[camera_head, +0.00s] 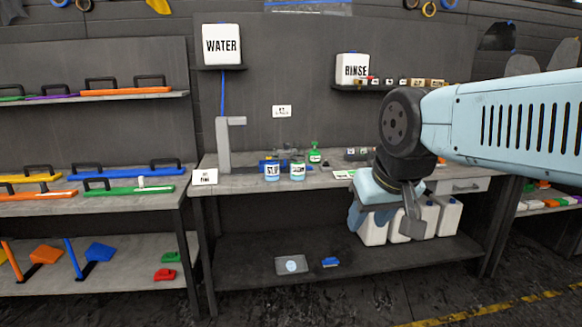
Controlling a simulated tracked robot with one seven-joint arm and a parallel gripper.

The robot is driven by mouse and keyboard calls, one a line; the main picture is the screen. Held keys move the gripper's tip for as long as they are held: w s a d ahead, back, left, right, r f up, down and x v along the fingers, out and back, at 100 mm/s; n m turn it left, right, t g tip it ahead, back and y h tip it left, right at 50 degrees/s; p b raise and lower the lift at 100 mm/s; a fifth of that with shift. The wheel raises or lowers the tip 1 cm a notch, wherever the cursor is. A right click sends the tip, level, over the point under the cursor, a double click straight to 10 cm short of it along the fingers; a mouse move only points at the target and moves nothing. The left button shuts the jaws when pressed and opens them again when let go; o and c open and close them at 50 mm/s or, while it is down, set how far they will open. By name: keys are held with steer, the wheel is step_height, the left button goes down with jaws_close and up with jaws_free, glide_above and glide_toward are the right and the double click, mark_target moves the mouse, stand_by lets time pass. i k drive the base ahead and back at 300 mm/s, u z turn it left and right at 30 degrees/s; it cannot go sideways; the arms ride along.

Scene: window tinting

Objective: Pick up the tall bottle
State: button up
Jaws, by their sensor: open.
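A small green bottle (314,156) with a pump-like top stands upright toward the back of the bench.
A grey post-like stand (223,145) is on the bench's left. A white WATER tank (221,44) and a RINSE tank (352,67) sit on wall shelves, with small bottles beside the RINSE tank. Shelves of coloured squeegee-like tools (125,91) are at left.

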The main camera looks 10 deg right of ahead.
mark_target(297, 154)
steer(key=u, duration=0.05)
steer(key=i, duration=1.8)
steer(key=z, duration=0.75)
steer(key=i, duration=0.25)
steer(key=z, duration=0.35)
steer(key=k, duration=0.9)
steer(key=z, duration=0.2)
steer(key=i, duration=0.9)
steer(key=u, duration=0.05)
